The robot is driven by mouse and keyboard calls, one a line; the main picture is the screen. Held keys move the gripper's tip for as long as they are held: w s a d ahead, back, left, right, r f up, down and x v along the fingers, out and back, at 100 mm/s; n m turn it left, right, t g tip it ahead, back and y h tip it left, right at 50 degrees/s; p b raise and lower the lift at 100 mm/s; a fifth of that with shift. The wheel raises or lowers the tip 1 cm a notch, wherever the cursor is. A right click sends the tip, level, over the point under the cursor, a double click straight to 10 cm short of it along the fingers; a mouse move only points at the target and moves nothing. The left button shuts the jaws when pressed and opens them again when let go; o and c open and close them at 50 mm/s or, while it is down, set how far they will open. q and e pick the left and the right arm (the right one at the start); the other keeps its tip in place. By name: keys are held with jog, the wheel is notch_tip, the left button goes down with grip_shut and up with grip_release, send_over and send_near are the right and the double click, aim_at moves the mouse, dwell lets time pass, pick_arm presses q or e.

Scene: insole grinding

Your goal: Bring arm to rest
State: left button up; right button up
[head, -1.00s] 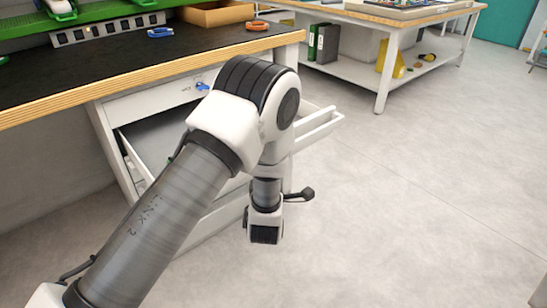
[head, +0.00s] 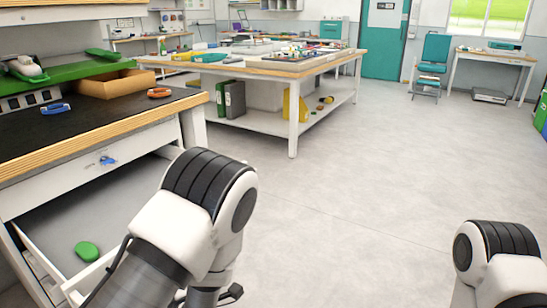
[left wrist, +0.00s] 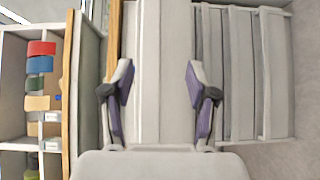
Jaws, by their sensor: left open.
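My left arm (head: 205,210) comes in at the lower middle of the head view, with its forearm bent downward out of the picture. My left gripper (left wrist: 160,95) shows in the left wrist view with its two fingers wide apart and nothing between them. It faces pale drawer fronts (left wrist: 240,75); I cannot tell how far off they are. My right arm (head: 497,255) shows at the lower right corner of the head view, and its gripper is out of the picture.
An open drawer (head: 75,200) holding a green piece (head: 87,251) lies left of my left arm, under the black-topped workbench (head: 95,125). A wooden box (head: 115,84) stands on the bench. A second table (head: 300,68) stands behind.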

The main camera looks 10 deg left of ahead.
pick_arm(q)
jog(key=s+a+f+m+g+h, duration=0.25)
jog(key=s+f+g, duration=0.35)
jog(key=f, duration=0.5)
jog(key=s+a+f+m+g+h, duration=0.1)
jog(key=s+a+f+m+g, duration=0.15)
jog(key=s+f, duration=0.65)
jog(key=s+d+f+m+g+h, duration=0.2)
jog(key=s+d+f+m+g, duration=0.25)
jog(key=s+m, duration=0.3)
jog(key=s+d+f+m+g+h, duration=0.2)
jog(key=s+m+g, duration=0.1)
jog(key=s+m, duration=0.4)
notch_tip(320, 180, up, 20)
jog(key=w+m+p, duration=0.1)
jog(key=m+p, duration=0.1)
jog(key=p, duration=1.7)
jog(key=shift+f+m, duration=0.2)
jog(key=shift+m, duration=0.15)
